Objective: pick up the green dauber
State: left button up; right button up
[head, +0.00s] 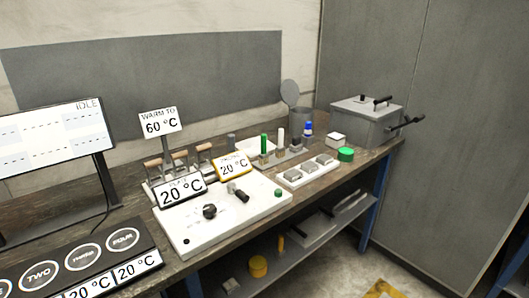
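A slim upright green stick, which looks like the green dauber (264,143), stands in a low grey rack (290,156) on the bench. A white stick (281,139) and a blue-topped piece (308,130) stand in line with it to the right. A short, wide green round piece (345,154) sits farther right on the bench. Neither of my grippers shows in the head view.
A white panel with a black knob (209,211) and 20 °C signs lies in front of the rack. A white tray of grey blocks (292,181) is close to the rack's right. A grey lidded box (362,124) stands at the bench's right end. A screen (52,140) stands left.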

aim_at(263, 156)
jog(key=i+l+u, duration=0.2)
jog(key=i+l, duration=0.2)
jog(key=l, duration=0.2)
jog(key=i+l+u, duration=0.15)
jog(key=l, duration=0.2)
jog(key=i+l+u, duration=0.2)
jog(key=i+l, duration=0.15)
jog(key=l, duration=0.35)
jog(key=i+l+u, duration=0.1)
jog(key=l, duration=0.25)
jog(key=i+l+u, duration=0.1)
jog(key=l, duration=0.3)
jog(key=i, duration=0.05)
